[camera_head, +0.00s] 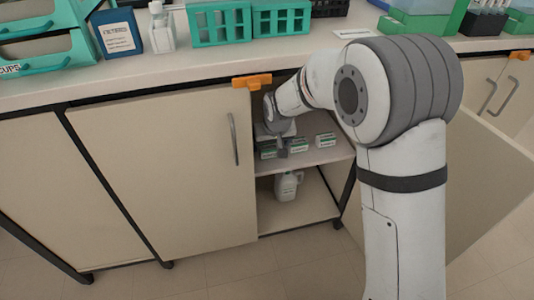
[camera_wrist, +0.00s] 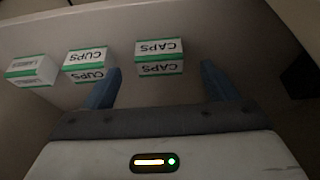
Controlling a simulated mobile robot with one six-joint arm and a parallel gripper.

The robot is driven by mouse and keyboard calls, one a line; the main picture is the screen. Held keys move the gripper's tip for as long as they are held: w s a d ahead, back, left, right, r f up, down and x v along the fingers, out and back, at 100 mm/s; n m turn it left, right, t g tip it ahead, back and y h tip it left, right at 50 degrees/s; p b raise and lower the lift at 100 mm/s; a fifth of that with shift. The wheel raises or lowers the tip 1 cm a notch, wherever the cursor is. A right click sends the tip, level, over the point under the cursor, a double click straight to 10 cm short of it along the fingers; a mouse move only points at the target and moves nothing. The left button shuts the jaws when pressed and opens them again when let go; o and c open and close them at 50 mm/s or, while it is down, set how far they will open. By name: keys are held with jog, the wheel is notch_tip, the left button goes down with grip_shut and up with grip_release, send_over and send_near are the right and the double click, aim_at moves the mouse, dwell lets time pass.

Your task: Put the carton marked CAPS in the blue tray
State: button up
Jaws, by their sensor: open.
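The CAPS carton (camera_wrist: 158,57), white with green bands, lies on the cabinet's inner shelf. In the wrist view its lettering is upside down, and it sits ahead of my gripper (camera_wrist: 160,70), between the lines of the two blue fingers. The fingers are open and nothing is held. In the head view my gripper (camera_head: 282,150) reaches into the open cabinet and partly covers the leftmost carton (camera_head: 267,150), which appears to be CAPS. I cannot make out a blue tray in either view.
A CUPS carton (camera_wrist: 86,65) lies close by the left finger in the wrist view, with a LABELS carton (camera_wrist: 32,71) beyond it. A white jug (camera_head: 288,186) stands below the shelf. The counter above (camera_head: 190,62) and closed door (camera_head: 165,170) border the opening.

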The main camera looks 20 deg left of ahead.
aim_at(269, 147)
jog(key=shift+w+a, duration=0.25)
jog(key=shift+w, duration=0.1)
jog(key=b+x, duration=0.2)
jog(key=x, duration=0.3)
jog(key=c, duration=1.1)
jog(key=shift+r, duration=0.1)
jog(key=shift+c, duration=0.2)
